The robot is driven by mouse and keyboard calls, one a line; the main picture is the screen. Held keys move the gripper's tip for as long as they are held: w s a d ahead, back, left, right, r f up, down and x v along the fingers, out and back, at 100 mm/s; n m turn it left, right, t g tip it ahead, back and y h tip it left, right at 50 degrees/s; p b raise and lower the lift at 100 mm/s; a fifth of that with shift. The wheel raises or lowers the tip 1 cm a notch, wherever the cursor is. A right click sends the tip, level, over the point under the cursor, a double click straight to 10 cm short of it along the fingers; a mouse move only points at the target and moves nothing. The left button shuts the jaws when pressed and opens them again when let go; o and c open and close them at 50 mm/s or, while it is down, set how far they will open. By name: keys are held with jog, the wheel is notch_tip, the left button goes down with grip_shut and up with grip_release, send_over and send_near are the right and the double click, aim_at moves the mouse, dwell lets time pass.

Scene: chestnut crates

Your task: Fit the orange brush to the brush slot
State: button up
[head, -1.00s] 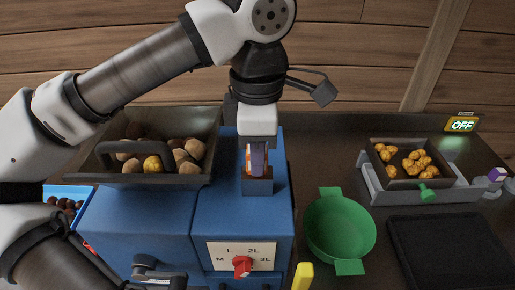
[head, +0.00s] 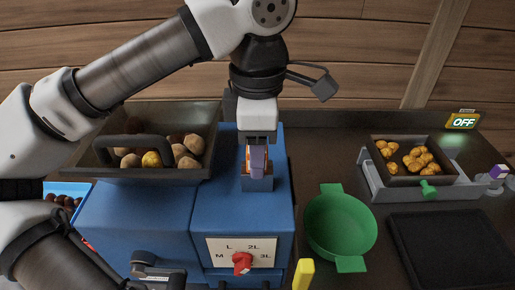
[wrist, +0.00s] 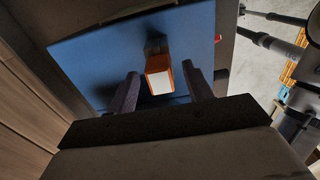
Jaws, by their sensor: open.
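The orange brush (wrist: 159,76) stands between the fingers of my gripper (wrist: 161,73) in the wrist view, its pale end face toward the camera. Gaps show on both sides, so my gripper is open around it and not clamping it. In the head view only a thin orange strip of the brush (head: 248,155) shows behind a purple finger of my gripper (head: 257,168). Below is the brush slot (head: 257,184), a small blue-grey block on top of the blue machine (head: 215,205). The brush appears upright with its lower end at the slot; how deep it sits is hidden.
A dark hopper (head: 150,180) of chestnuts lies left of my gripper. A red dial (head: 242,263) is on the machine's front. A green bowl (head: 340,225), a yellow object (head: 303,274), a dark tray (head: 450,250) and a crate of golden chestnuts (head: 410,178) stand to the right.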

notch_tip(320, 180, up, 13)
dwell(0.4)
